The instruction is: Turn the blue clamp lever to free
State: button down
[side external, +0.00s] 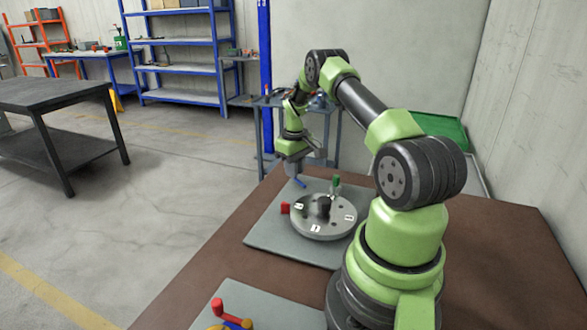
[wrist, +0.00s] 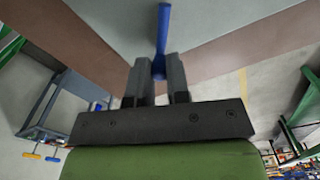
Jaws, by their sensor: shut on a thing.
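A blue lever (side external: 300,182) stands at the far left side of a round grey disc (side external: 322,229) on a grey plate. My gripper (side external: 297,176) reaches down from above and is shut on this lever. In the wrist view the lever (wrist: 163,30) is a slim blue bar between the two grey fingers of my gripper (wrist: 161,68). It sticks out past the fingertips. The lever's base and any free or clamped marking are not clear.
A red block (side external: 285,208) and a green-topped post (side external: 336,181) stand at the disc's edge. The disc carries small white tags and a dark centre knob (side external: 324,204). A nearer grey plate (side external: 270,302) holds red, blue and yellow handles. Brown table is bare at the right.

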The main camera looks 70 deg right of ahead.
jog(key=m, duration=0.1)
jog(key=s+d+m, duration=0.1)
jog(key=m, duration=0.2)
jog(key=s+m, duration=0.1)
jog(key=m, duration=0.1)
jog(key=shift+d, duration=0.35)
jog(key=shift+s+d+m, duration=0.1)
jog(key=shift+s+m, duration=0.45)
jog(key=shift+m, duration=0.7)
jog(key=shift+s+d+m, duration=0.1)
jog(key=shift+s+m, duration=0.4)
jog(key=shift+m, duration=0.75)
jog(key=c, duration=1.1)
grip_release()
jog(key=shift+r, duration=0.1)
notch_tip(320, 180, up, 10)
